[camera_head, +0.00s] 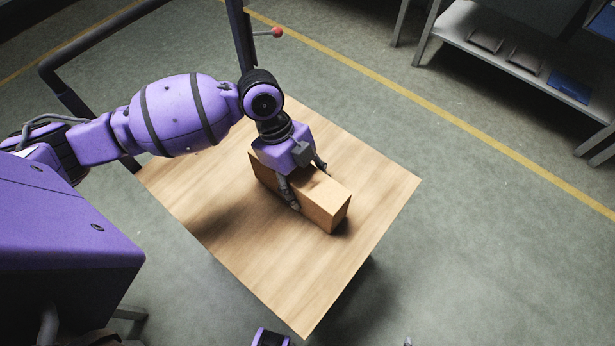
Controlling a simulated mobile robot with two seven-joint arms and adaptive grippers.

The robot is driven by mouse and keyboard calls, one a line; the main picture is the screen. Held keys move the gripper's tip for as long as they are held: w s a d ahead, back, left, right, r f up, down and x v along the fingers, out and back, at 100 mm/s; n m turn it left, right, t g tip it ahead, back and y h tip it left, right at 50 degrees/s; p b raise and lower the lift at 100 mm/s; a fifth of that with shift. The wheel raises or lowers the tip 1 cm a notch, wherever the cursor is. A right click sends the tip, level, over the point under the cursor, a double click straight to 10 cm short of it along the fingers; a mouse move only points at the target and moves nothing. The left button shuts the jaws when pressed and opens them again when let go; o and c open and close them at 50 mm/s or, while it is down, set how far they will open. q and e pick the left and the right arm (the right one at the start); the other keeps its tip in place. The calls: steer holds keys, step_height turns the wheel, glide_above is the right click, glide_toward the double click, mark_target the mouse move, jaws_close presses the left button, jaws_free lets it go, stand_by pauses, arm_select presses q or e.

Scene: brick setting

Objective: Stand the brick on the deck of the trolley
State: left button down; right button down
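The brick (326,202) is a long, light brown block lying lengthwise, its long axis level, over the middle of the trolley's wooden deck (300,285). My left gripper (308,186) comes down over the brick from above. One finger lies against its near long side and the other is at its far side, so it looks shut on the brick. The gripper body hides part of the brick's top. The dark shadow is close against the brick; whether it touches the deck or hangs just above, I cannot tell. My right gripper is not clearly in view.
The trolley's dark handle frame (240,40) with a red knob (277,32) rises at the deck's far left side. Bare deck lies around the brick. A metal shelf unit (510,55) stands at the upper right. Open green floor with a yellow line lies between.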

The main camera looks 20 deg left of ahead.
arm_select(q)
steer(key=shift+w+f, duration=0.1)
steer(key=shift+f, duration=0.05)
steer(key=shift+f, duration=0.1)
steer(key=c, duration=0.8)
jaws_free()
steer(key=shift+f, duration=0.1)
steer(key=v, duration=1.2)
steer(key=shift+d+p, duration=0.1)
steer(key=shift+p, duration=0.25)
